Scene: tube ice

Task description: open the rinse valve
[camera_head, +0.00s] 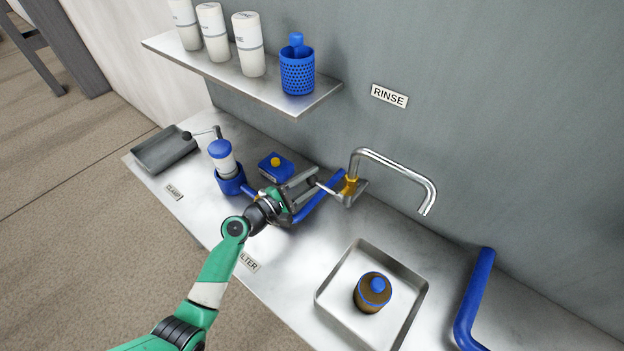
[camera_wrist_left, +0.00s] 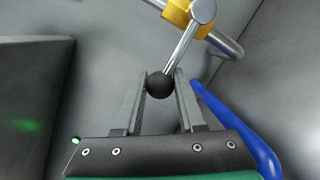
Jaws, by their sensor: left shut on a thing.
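The rinse valve is a lever with a silver rod (camera_wrist_left: 183,52) and a black ball knob (camera_wrist_left: 159,86), under a RINSE label (camera_head: 389,96). The rod comes out of a yellow collar (camera_head: 349,186) at the base of a curved chrome tap (camera_head: 398,166). My left gripper (camera_head: 312,183) is at the knob, to the left of the tap. In the left wrist view my left gripper (camera_wrist_left: 160,88) is shut on the black knob, one finger on each side. My right gripper is in neither view.
A blue rail (camera_head: 318,198) runs close beside my left gripper. A steel tray (camera_head: 328,297) holds a brown jar (camera_head: 373,291) with a blue knob. A blue box (camera_head: 268,173) and a blue-capped bottle (camera_head: 222,157) stand left. A shelf (camera_head: 300,103) hangs above.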

